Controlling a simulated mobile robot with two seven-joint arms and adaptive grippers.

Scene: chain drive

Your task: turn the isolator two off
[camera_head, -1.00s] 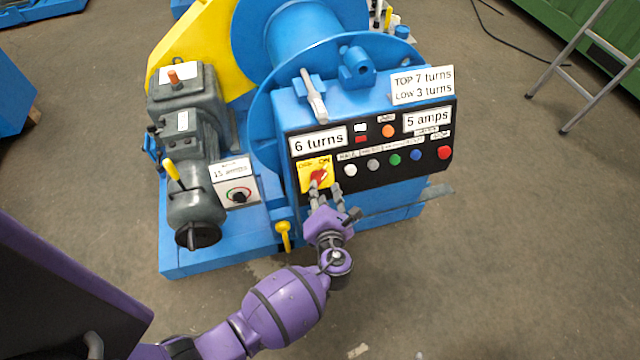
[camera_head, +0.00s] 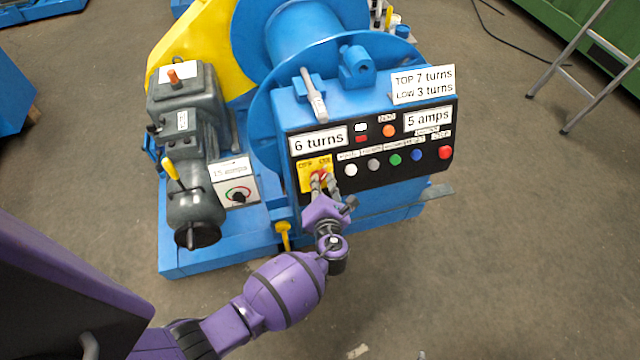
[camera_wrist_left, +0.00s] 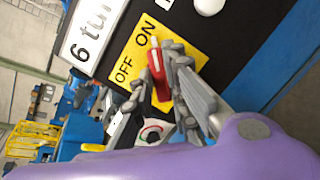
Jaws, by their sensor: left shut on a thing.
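A red rotary switch handle (camera_wrist_left: 158,78) with a white mark at its end sits on a yellow plate (camera_head: 304,178) labelled OFF and ON. In the left wrist view the white end points toward the word ON. My left gripper (camera_head: 322,183) is at the plate, coming from below. Its grey fingers (camera_wrist_left: 160,74) lie on either side of the handle and are shut on it. The fingers hide part of the handle in the head view. No label naming the isolator is readable. My right gripper is not in view.
The black control panel (camera_head: 400,172) carries several coloured buttons right of the switch. A grey bar juts out at the panel's lower right. The floor in front is clear.

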